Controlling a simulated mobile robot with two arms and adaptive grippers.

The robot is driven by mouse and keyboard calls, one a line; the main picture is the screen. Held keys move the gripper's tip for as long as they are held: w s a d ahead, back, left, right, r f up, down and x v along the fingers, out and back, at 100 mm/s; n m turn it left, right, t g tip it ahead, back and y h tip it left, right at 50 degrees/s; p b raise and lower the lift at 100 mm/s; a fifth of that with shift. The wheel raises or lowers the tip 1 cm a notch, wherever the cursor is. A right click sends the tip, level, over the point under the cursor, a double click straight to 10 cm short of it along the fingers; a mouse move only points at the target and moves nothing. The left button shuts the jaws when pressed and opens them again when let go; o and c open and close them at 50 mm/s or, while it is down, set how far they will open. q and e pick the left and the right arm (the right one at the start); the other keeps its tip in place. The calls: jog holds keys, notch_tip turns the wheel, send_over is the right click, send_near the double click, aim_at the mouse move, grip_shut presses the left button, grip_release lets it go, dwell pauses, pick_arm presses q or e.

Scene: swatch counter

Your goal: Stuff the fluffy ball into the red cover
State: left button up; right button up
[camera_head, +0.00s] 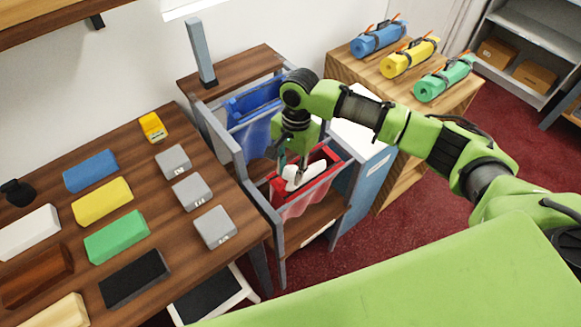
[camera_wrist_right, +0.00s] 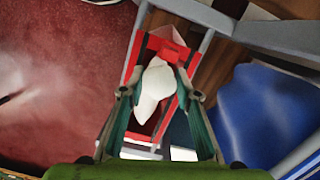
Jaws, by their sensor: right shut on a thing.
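The white fluffy ball (camera_head: 292,179) is held between the fingers of my right gripper (camera_head: 290,160). In the right wrist view the ball (camera_wrist_right: 155,86) looks like an uneven white lump between the two green-grey fingers. The red cover (camera_head: 280,188) hangs open in a grey frame, with a red rim and paler fabric below. In the right wrist view the rim of the cover (camera_wrist_right: 168,48) surrounds the ball, which is at the opening. How deep the ball sits is hard to tell. My left gripper is in neither view.
A blue cover (camera_head: 255,108) hangs in the same rack, behind the red one. The wooden counter (camera_head: 65,245) at left holds coloured and grey blocks. Blue, yellow and green rolls (camera_head: 445,79) lie on a wooden cabinet at the back right.

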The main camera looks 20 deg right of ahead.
jog(key=o, duration=0.8)
jog(key=o, duration=0.5)
notch_tip(320, 180, up, 6)
jog(key=p, duration=0.9)
dwell(0.3)
